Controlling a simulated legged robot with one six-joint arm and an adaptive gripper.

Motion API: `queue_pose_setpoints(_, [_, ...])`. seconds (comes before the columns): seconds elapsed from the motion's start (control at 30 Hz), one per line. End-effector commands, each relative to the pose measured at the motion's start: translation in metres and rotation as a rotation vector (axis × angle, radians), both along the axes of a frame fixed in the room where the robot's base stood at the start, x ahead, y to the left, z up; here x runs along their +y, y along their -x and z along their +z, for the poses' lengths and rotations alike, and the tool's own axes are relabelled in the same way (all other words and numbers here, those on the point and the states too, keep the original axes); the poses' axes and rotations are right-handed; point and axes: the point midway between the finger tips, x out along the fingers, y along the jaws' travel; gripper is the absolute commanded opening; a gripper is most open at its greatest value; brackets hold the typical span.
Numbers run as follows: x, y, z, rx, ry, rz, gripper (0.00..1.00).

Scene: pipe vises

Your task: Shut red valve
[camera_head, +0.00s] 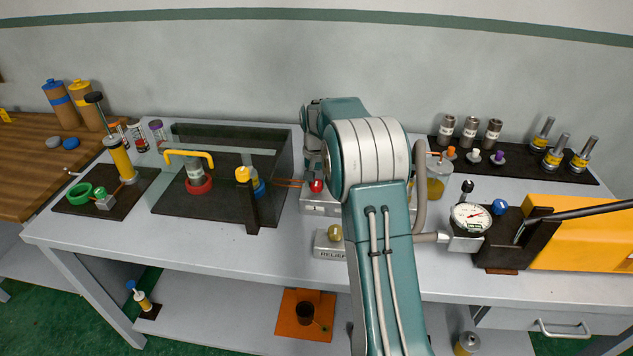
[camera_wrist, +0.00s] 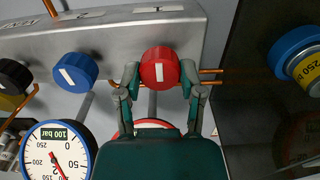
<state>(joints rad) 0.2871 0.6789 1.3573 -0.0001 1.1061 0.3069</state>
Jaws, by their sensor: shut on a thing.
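The red valve (camera_wrist: 158,66) is a round red knob with a white line, on the front of a silver metal block (camera_wrist: 125,33). The white line stands nearly upright in the wrist view. My gripper (camera_wrist: 160,76) has one finger on each side of the knob and is shut on it. In the head view a red knob (camera_head: 316,186) shows just below the end of my arm, at the left edge of the arm. My arm hides much of the block there, and the fingertips are hard to make out.
A blue knob (camera_wrist: 74,72) sits left of the red one, with a black knob (camera_wrist: 13,76) farther left. A gauge marked 100 bar (camera_wrist: 57,152) is below. Copper pipes run beside the red knob. A dark panel (camera_wrist: 240,100) stands close on the right.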

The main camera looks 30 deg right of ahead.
Motion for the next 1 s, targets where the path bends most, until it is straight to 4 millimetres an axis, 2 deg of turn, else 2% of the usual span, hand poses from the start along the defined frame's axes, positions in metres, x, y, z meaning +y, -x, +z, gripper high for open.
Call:
queue_pose_setpoints(0.47, [0.0008, -0.0019, -0.0006, -0.006, 0.000, -0.016, 0.03])
queue_pose_setpoints(0.5, [0.0008, -0.0019, -0.0006, -0.006, 0.000, -0.016, 0.55])
queue_pose_setpoints(0.57, [0.0008, -0.0017, -0.0006, -0.006, 0.000, -0.016, 0.81])
queue_pose_setpoints(0.6, [0.0007, -0.0016, -0.0006, -0.005, 0.000, -0.016, 0.85])
queue_pose_setpoints(1.0, [0.0001, -0.0001, 0.0022, -0.002, 0.000, -0.015, 0.85])
